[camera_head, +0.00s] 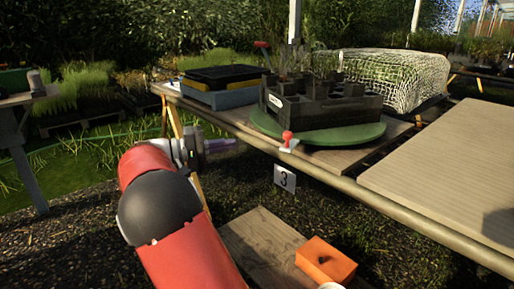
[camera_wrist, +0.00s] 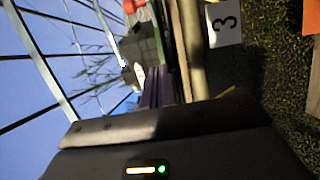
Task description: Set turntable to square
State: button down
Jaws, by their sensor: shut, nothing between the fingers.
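The green round turntable (camera_head: 350,136) lies on the bench. A dark crate (camera_head: 335,110) with several compartments and some seedlings stands on it. The crate's long front side looks turned out of line with the bench's front edge. A red knob (camera_head: 287,135) on a pale base sits at the turntable's near rim. It also shows in the wrist view (camera_wrist: 131,5), at the top. My gripper (camera_head: 233,142) is shut and empty, left of the knob and apart from it, in front of the bench edge. Its purple fingers (camera_wrist: 160,72) point toward the crate in the wrist view.
Stacked trays (camera_head: 222,97) stand left of the crate. A netted cover (camera_head: 400,78) is behind it on the right. A bare board (camera_head: 450,160) lies at right. A "3" sign (camera_head: 285,178) hangs below the edge. An orange block (camera_head: 325,262) sits low in front.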

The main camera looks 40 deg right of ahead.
send_near(280, 137)
jog(key=x, duration=0.4)
jog(key=shift+d, duration=0.3)
jog(key=shift+s+d, duration=0.4)
jog(key=shift+s, duration=0.45)
jog(key=shift+s+d, duration=0.4)
jog(key=shift+s, duration=0.4)
jog(key=shift+f+b, duration=0.1)
jog(key=shift+b, duration=0.2)
jog(key=s+d+n+t+b, duration=0.1)
jog(key=s+b, duration=0.1)
jog(key=s, duration=0.1)
jog(key=s+d+n+t+b, duration=0.1)
jog(key=s+d+t+b, duration=0.1)
jog(key=s, duration=0.1)
jog(key=s+d+n+t+b, duration=0.1)
jog(key=s+d+b, duration=0.1)
jog(key=s+b, duration=0.1)
jog(key=shift+s+d+t+h, duration=0.2)
jog(key=shift+s+t+h, duration=0.1)
jog(key=shift+h, duration=0.1)
